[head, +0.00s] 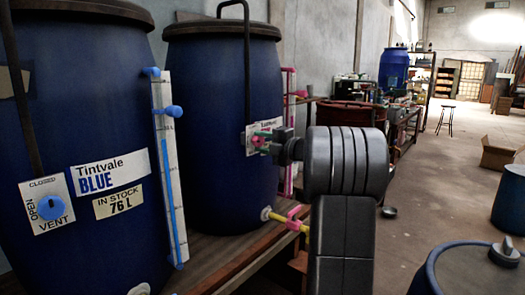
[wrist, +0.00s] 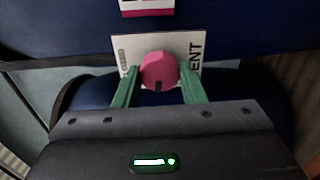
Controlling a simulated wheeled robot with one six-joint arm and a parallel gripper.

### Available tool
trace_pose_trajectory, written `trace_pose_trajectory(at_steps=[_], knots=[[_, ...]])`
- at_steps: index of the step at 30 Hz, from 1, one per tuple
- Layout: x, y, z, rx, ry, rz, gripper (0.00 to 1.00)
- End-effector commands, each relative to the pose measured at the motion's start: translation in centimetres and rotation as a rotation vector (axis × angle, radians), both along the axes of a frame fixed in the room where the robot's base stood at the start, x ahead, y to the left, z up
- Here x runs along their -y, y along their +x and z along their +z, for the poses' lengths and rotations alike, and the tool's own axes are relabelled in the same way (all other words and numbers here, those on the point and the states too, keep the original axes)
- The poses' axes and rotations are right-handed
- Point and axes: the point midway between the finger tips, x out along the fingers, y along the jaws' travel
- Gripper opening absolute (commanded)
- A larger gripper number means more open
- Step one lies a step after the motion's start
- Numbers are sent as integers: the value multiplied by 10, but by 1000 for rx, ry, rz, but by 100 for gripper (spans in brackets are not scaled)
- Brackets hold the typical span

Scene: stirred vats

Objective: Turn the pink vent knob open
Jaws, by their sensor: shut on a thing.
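The pink vent knob (wrist: 158,68) sits on a white plate (wrist: 120,45) on the middle blue vat (head: 212,110). In the wrist view my gripper (wrist: 159,80) has one green finger on each side of the knob, shut on it. The knob's dark mark points to the bottom of that picture, toward my gripper. The small label at the plate's left edge looks like CLOSED, and VENT reads along its right; the plate's lower part is hidden. In the head view my gripper (head: 266,141) reaches the plate from the right and covers most of the knob.
A nearer blue vat (head: 90,120) at left has its own blue vent knob (head: 51,207) and a sight tube (head: 168,165). A pink-handled yellow valve (head: 288,219) sticks out low, near my arm. A lidded drum (head: 465,270) stands front right; the floor between is fairly open.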

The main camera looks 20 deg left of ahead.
Motion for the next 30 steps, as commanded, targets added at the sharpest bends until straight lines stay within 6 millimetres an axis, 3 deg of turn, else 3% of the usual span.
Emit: trace_pose_trajectory(at_steps=[12,28,29,30], knots=[[0,0,-3,169,-61,1,14],[0,0,-3,189,-70,2,14],[0,0,-3,189,-70,2,39],[0,0,-3,189,-70,2,47]])
